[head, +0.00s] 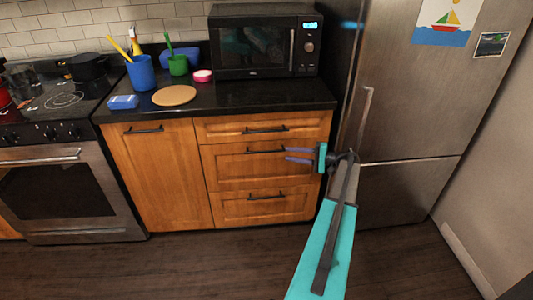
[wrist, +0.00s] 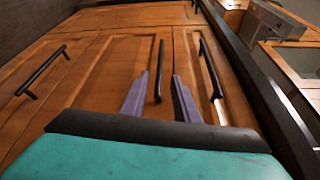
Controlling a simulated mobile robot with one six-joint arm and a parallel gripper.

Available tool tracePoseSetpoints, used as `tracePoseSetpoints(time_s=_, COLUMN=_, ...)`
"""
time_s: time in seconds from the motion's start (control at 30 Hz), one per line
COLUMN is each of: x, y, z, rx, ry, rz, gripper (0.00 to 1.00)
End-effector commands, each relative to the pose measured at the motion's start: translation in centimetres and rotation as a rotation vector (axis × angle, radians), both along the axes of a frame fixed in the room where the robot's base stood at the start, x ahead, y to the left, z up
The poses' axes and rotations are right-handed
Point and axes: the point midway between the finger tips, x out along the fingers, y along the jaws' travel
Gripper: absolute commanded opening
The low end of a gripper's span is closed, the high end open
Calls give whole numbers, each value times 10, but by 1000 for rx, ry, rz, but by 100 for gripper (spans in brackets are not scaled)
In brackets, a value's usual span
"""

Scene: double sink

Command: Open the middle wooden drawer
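The middle wooden drawer (head: 230,170) is shut, between the top and bottom drawers of the stack right of the tall cabinet door. Its dark bar handle (head: 262,151) runs sideways; in the wrist view this handle (wrist: 158,72) appears upright. My gripper (head: 287,155) is open at the right side of the drawer front, its fingers pointing left. In the wrist view my gripper's purple fingers (wrist: 162,75) lie apart, with the middle handle seen in the gap between them. Nothing is held. I cannot tell whether the fingertips reach around the bar.
The top drawer handle (head: 265,130) is close above, and the bottom drawer handle (head: 267,196) is lower. The steel fridge (head: 410,110) stands close on the right. The black countertop (head: 235,97) overhangs the drawers. The dark floor (head: 220,265) in front is clear.

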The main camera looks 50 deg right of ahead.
Motion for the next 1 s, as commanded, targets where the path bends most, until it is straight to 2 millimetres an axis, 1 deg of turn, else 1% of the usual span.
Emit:
tracePoseSetpoints(time_s=0.27, x=26, y=15, z=-2, rx=0, ry=1, rz=2, gripper=28)
tracePoseSetpoints(time_s=0.7, x=81, y=43, z=-6, rx=0, ry=0, rz=2, gripper=28)
tracePoseSetpoints(time_s=0.9, x=96, y=50, z=-8, rx=0, ry=1, rz=0, gripper=28)
tracePoseSetpoints(time_s=1.0, x=99, y=52, z=-8, rx=0, ry=1, rz=0, gripper=28)
